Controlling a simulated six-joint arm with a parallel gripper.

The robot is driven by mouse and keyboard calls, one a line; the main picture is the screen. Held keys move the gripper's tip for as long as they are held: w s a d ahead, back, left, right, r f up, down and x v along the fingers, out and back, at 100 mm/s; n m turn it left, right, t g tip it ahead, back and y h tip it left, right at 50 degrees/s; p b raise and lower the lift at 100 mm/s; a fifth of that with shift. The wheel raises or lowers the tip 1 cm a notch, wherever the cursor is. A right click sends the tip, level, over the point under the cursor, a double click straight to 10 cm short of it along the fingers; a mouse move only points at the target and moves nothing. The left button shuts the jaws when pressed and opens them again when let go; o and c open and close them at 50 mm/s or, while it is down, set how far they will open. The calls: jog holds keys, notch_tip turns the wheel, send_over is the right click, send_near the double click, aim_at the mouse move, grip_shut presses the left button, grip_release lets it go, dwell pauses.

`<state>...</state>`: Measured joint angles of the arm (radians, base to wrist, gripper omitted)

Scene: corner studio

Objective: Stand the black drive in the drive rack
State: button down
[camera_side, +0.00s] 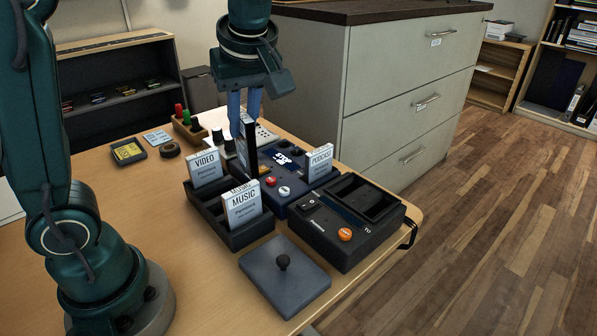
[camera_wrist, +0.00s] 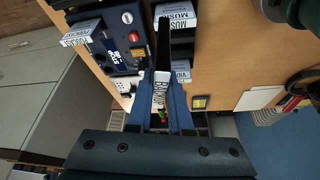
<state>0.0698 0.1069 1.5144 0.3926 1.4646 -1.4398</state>
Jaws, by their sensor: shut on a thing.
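My gripper (camera_side: 245,115) is shut on the black drive (camera_side: 250,150), an upright dark slab with a white label. In the wrist view the drive (camera_wrist: 163,60) sits between the fingers (camera_wrist: 161,100), its label facing the camera. The dark drive rack (camera_side: 205,216) is on the table, in front of the drive in the side view.
The blue console holds a PODCAST drive (camera_side: 320,163). A black slotted unit (camera_side: 340,257) stands at the table's right edge. A grey knobbed plate (camera_side: 262,284) lies in front. A cabinet (camera_side: 395,90) stands behind.

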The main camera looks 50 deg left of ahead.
jog(key=shift+s+a+f+n+g+h, duration=0.35)
jog(key=shift+a+f+n+g+h, duration=0.5)
jog(key=shift+a+f+n, duration=1.8)
jog(key=shift+s+a+f+n+g+h, duration=0.5)
jog(key=shift+f+n+g, duration=0.6)
jog(key=shift+n, duration=3.1)
jog(key=shift+s+a+f+n+g+h, duration=0.2)
jog(key=shift+a+f+n+g+h, duration=0.65)
jog(key=shift+a+f+n, duration=1.85)
jog(key=shift+d+n, duration=0.75)
jog(key=shift+d, duration=0.25)
jog(key=c, duration=0.8)
grip_release()
jog(key=shift+o, duration=0.2)
jog(key=shift+r, duration=0.1)
jog(key=shift+r, duration=2.9)
